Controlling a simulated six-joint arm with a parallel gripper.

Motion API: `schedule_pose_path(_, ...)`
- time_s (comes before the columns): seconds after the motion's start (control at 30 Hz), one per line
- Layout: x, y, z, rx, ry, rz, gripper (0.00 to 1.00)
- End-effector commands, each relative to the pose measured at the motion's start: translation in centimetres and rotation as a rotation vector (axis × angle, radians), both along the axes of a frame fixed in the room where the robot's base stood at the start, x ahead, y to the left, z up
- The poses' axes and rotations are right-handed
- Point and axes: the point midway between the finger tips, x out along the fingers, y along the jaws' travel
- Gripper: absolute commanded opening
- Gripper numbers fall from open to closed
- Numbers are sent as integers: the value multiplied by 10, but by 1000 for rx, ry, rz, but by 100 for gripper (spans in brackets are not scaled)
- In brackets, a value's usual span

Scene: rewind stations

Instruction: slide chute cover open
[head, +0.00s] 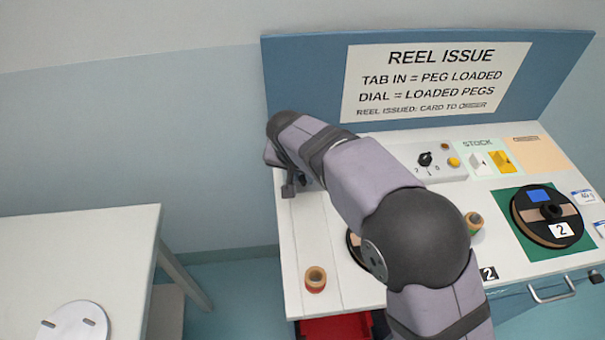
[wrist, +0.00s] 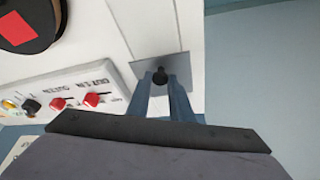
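The chute cover (wrist: 143,68) is a grey square plate on the white bench top near its edge, in the wrist view. A small black knob (wrist: 160,76) stands on it. My gripper (wrist: 163,82) is over the plate, its two blue-grey fingers on either side of the knob. The fingers are close to the knob, but I cannot tell whether they touch it. In the head view my gripper (head: 288,188) is at the bench's left side, mostly behind my arm, and the cover is hidden there.
A panel with red knobs (wrist: 92,99) is beside the plate. A reel with a red label (wrist: 15,30) lies farther off. In the head view a tape roll (head: 316,279) and a large reel (head: 546,216) are on the bench. A separate white table (head: 75,250) stands left.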

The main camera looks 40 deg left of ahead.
Motion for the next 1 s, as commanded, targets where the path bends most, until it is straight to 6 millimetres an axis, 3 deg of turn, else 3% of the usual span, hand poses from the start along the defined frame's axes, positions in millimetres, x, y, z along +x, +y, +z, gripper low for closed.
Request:
schedule_pose_path(0.23, -10, -8, -1, 2, 0, 2, 0)
schedule_pose_path(0.7, -61, -59, 0, 4, -2, 1, 0)
schedule_pose_path(1.0, -66, -65, 2, 3, -2, 1, 0)
